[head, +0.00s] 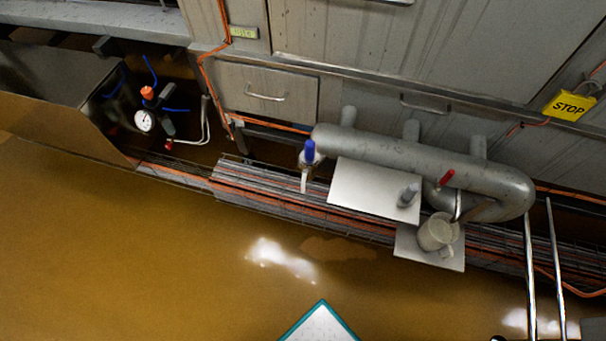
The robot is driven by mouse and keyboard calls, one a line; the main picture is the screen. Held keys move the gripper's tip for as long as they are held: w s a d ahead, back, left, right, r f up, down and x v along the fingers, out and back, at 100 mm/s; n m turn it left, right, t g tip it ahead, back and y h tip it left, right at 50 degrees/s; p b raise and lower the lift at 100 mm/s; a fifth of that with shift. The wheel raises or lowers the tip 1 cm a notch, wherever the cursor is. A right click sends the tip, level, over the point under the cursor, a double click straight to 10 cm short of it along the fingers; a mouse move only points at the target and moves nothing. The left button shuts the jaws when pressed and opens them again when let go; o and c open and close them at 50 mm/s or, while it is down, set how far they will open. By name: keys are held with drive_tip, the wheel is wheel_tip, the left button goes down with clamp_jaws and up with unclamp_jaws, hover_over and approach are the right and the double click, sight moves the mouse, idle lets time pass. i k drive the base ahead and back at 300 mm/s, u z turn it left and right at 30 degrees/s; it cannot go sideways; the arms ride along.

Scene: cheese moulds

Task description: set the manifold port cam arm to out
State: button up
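The manifold (420,160) is a thick grey pipe along the wall at the right of centre, bending back on itself at its right end. A blue lever (309,152) stands up at its left end, above a pale downward spout (304,180). A red lever (446,179) sticks up at a slant near its right part, above a curved metal spout. I cannot tell for certain which part is the port cam arm, or its setting. My gripper is not in view.
A white plate (365,185) below the manifold bears a small grey cylinder (408,194). A lower plate (410,246) bears a pale jug (437,232). Metal rails (530,260) stand at right. A gauge (145,121) sits at left. The brown floor (150,260) in front is mostly clear.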

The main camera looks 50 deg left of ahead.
sight(305, 172)
drive_tip(key=u, duration=1.65)
